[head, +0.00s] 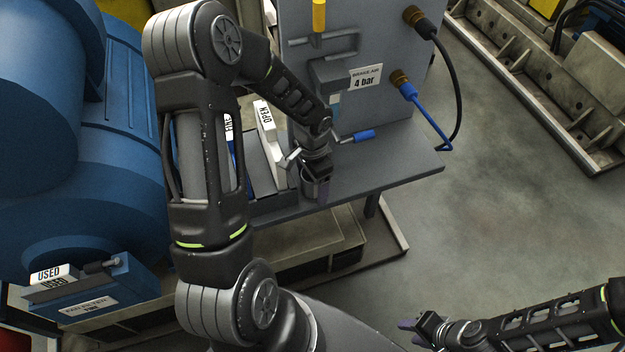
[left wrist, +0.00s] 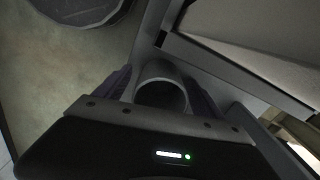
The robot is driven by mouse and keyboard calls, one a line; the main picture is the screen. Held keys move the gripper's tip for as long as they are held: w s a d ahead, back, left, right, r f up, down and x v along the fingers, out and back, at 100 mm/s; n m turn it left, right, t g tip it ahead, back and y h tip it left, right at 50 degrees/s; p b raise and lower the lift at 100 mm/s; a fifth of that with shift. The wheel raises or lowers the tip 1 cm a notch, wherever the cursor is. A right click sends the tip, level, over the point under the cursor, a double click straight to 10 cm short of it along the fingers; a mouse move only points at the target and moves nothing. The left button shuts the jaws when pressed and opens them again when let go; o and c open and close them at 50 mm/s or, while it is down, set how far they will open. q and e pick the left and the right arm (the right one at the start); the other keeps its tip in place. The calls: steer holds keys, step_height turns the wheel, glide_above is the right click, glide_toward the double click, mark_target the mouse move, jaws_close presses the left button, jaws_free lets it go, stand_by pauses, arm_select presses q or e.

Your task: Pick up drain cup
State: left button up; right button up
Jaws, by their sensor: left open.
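The drain cup (left wrist: 160,90) is a grey round cup with a dark inside. In the left wrist view it stands between the two dark fingers of my left gripper (left wrist: 160,95), which is open around it. I cannot tell whether either finger touches the cup. In the head view, my left gripper (head: 316,187) reaches down at the front of the grey shelf, and part of the cup (head: 308,189) shows beside a finger. The rest of the cup is hidden there. My right gripper (head: 420,325) is low at the right, away from the shelf, with nothing visible in it.
A blue-handled valve (head: 364,136) and a white "OPEN" bin (head: 265,117) are close to my left gripper. A blue hose (head: 428,122) hangs at right. Open floor (head: 490,200) lies right.

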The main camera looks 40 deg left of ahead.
arm_select(q)
steer(key=shift+c, duration=0.3)
steer(key=c, duration=1.4)
steer(key=shift+r, duration=0.15)
steer(key=shift+c, duration=0.2)
step_height(320, 180, up, 10)
steer(key=shift+f+b, duration=0.1)
steer(key=shift+b, duration=0.2)
steer(key=o, duration=0.8)
steer(key=c, duration=0.8)
